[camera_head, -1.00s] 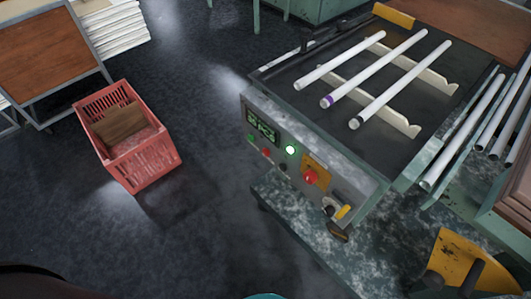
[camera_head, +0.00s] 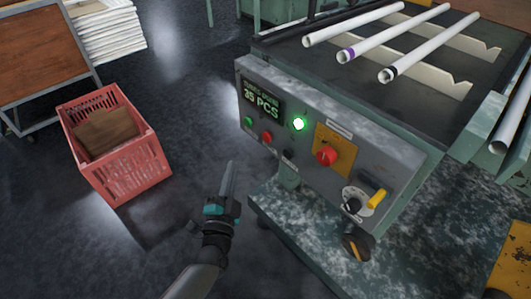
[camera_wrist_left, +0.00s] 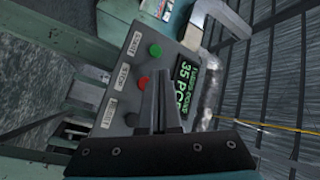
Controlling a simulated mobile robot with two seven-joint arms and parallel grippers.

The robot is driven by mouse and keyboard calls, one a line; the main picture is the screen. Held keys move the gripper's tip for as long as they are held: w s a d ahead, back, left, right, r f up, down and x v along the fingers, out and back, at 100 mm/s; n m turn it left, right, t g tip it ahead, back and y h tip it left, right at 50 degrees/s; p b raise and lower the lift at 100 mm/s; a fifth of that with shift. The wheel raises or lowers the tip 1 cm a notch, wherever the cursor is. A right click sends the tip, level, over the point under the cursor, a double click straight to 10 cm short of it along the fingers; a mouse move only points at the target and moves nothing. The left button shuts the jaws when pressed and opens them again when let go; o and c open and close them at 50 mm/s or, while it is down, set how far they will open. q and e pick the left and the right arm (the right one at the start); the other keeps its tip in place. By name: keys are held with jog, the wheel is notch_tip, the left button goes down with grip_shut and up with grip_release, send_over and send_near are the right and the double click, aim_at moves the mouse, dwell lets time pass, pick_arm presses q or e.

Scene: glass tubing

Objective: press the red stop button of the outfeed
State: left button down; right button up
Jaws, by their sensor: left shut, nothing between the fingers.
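The small red stop button (camera_head: 266,137) sits on the grey control panel (camera_head: 385,165) of the outfeed, between a green button (camera_head: 248,121) and a black one (camera_head: 289,155). In the left wrist view the red button (camera_wrist_left: 143,82) shows just left of the fingertips, with a label reading STOP beside it. My left gripper (camera_head: 230,164) is shut and empty, in front of and below the panel's left end, apparently apart from it. Its fingers (camera_wrist_left: 158,82) point toward the panel in the left wrist view and partly cover its face. My right gripper is not in view.
White tubes (camera_head: 395,33) lie above. A red crate (camera_head: 125,165) stands on the floor at left.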

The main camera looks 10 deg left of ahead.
aim_at(268, 136)
pick_arm(q)
jog(key=shift+w+a+r+t+y+b, duration=0.2)
jog(key=shift+r+y, duration=0.1)
jog(key=shift+r, duration=0.2)
jog(key=shift+w+a+r+t+y+b, duration=0.1)
jog(key=shift+a+r+t+y+b, duration=0.15)
jog(key=shift+r, duration=0.2)
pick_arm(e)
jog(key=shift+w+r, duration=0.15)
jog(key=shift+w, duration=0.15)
pick_arm(q)
jog(key=shift+d, duration=0.15)
jog(key=w+d+b, duration=0.3)
jog(key=w+d, duration=0.2)
jog(key=w, duration=0.2)
jog(key=shift+d, duration=0.2)
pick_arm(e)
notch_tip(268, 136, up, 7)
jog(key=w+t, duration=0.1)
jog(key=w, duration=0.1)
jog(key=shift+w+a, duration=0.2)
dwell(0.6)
pick_arm(q)
jog(key=shift+w+d, duration=0.25)
jog(key=shift+w, duration=0.05)
